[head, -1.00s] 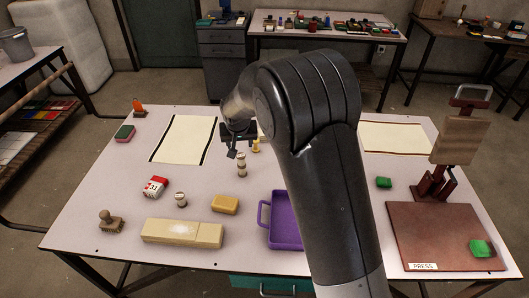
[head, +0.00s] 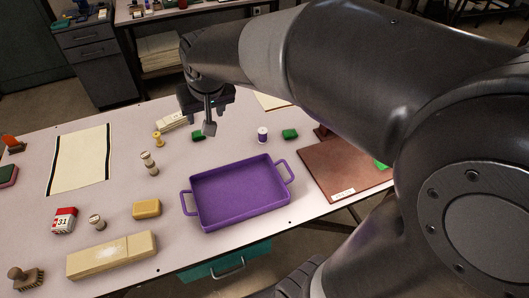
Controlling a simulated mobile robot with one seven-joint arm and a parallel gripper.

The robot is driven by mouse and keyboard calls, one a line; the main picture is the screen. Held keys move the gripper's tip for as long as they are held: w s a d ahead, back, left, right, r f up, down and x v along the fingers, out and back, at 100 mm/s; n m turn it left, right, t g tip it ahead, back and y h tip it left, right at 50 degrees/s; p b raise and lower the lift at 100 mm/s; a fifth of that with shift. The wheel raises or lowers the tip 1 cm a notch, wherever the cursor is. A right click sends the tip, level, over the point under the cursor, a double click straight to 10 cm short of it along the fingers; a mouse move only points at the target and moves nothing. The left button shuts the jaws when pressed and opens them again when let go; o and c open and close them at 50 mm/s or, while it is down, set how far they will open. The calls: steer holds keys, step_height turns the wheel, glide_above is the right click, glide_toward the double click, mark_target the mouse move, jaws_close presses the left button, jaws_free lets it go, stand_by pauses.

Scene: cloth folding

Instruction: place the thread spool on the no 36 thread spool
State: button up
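Several spool-like objects stand on the pale table in the head view, but no number on them is readable. A white and purple spool (head: 263,135) stands upright behind the purple tray. A small yellow spool (head: 157,139) stands at the back left. A taller pale and dark piece (head: 149,163), perhaps two stacked spools, stands in front of it. A short pale spool (head: 96,221) stands at the front left. My gripper (head: 209,129) points down above the back of the table, left of the purple spool. It is seen edge-on, so its opening is hidden; no held object shows.
The purple tray (head: 240,192) with two handles fills the middle. A yellow block (head: 146,209), a long beige box (head: 112,254), a red-white "31" block (head: 64,220) and a stamp (head: 25,279) lie left.

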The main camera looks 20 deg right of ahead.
steer(key=s+d, duration=0.3)
steer(key=s, duration=0.6)
steer(key=s+d, duration=0.4)
steer(key=s, duration=0.4)
steer(key=shift+s+d+r+m+t+h, duration=0.25)
steer(key=shift+s+r+m+t+h, duration=0.05)
steer(key=shift+s, duration=0.1)
